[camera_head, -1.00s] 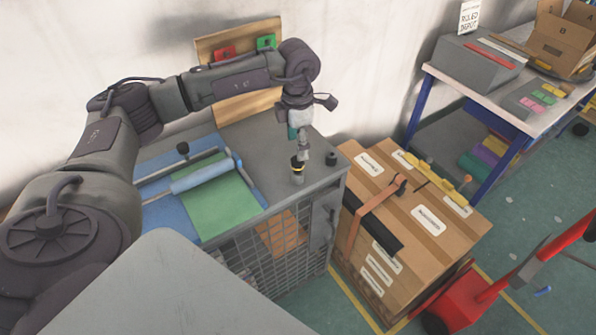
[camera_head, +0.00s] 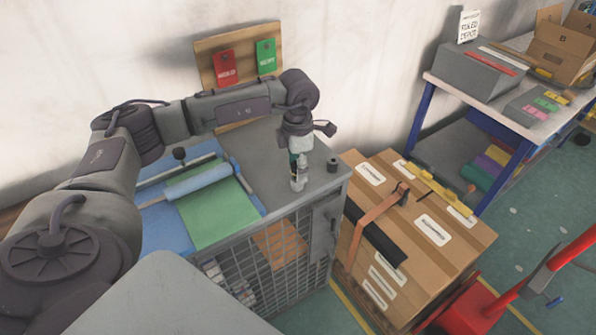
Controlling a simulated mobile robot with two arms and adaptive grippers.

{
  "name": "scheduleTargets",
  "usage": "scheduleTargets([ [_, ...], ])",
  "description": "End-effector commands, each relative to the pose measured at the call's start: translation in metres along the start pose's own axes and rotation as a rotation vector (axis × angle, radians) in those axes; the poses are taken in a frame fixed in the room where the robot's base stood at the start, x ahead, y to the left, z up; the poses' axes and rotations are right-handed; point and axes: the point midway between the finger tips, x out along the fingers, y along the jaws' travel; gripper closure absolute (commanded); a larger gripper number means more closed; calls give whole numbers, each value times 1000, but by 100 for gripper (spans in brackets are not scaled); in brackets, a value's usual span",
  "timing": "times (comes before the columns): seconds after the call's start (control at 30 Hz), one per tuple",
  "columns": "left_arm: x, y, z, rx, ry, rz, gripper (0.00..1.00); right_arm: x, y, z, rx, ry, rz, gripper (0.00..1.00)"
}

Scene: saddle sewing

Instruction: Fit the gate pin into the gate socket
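My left gripper (camera_head: 298,182) points down over the grey top of the caged cabinet (camera_head: 255,150), near its right front corner. Its fingertips are at or just above the surface. The gate pin is not clearly visible; the gripper covers the spot where a small black-and-yellow upright piece showed before. Whether the fingers hold it is too small to tell. A short dark cylinder (camera_head: 332,165) stands just right of the gripper, apart from it; I cannot tell if it is the gate socket. My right gripper is out of view.
A blue and green mat with a roller (camera_head: 198,182) lies on the cabinet's left. A wooden board with red and green tags (camera_head: 266,56) stands behind. Strapped cartons (camera_head: 425,235) stand to the right, with a red hand truck (camera_head: 470,308) beside them.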

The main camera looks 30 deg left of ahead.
Motion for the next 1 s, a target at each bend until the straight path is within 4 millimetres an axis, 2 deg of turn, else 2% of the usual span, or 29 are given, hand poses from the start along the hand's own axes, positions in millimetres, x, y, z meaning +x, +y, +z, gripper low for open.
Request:
scheduleTargets([
  [0.03, 0, 0, 0, 0, 0, 0, 60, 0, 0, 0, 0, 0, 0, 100],
  [0.2, 0, 0, 0, 0, 0, 0, 88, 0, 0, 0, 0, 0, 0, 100],
  [0.3, 0, 0, 0, 0, 0, 0, 100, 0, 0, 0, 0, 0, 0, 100],
  [1.0, -17, 0, 0, 0, -1, 0, 100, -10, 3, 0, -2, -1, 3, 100],
])
